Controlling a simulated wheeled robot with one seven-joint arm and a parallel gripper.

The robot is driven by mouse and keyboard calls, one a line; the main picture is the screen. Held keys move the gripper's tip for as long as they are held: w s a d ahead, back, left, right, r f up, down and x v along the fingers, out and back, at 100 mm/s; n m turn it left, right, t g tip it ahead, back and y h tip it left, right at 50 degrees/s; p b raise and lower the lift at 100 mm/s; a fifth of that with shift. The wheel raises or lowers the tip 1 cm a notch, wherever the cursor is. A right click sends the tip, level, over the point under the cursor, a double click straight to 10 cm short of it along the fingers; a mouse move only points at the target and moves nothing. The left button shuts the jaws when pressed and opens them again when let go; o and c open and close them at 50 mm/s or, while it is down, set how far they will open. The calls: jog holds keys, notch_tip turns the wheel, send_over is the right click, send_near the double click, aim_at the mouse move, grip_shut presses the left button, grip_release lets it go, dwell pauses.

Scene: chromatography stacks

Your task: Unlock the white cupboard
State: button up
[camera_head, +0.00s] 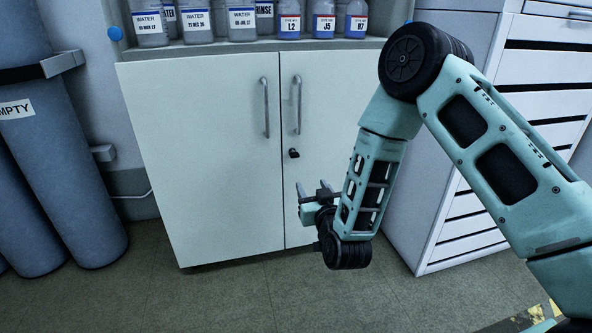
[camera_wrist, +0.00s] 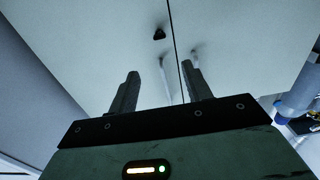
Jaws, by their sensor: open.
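The white cupboard (camera_head: 205,150) stands ahead with both doors shut. Each door has a vertical metal handle near the centre seam, the left handle (camera_head: 266,107) and the right handle (camera_head: 298,105). A small black lock piece (camera_head: 294,153), perhaps a key, sits on the right door below its handle. It also shows in the wrist view (camera_wrist: 159,34), beside the seam. My gripper (camera_head: 313,186) is open and empty, below the lock piece and apart from it. In the wrist view my gripper (camera_wrist: 159,85) has its two fingers spread towards the doors.
Labelled bottles (camera_head: 243,22) stand on the shelf above the cupboard. Large grey-blue cylinders (camera_head: 60,150) stand at the left. A white drawer unit (camera_head: 465,215) is at the right, partly behind my arm. The floor (camera_head: 270,290) before the cupboard is clear.

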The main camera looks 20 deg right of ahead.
aim_at(296, 156)
jog(key=w+b, duration=0.6)
jog(key=w, duration=1.1)
jog(key=shift+w, duration=0.15)
jog(key=shift+c, duration=0.3)
jog(key=c, duration=0.9)
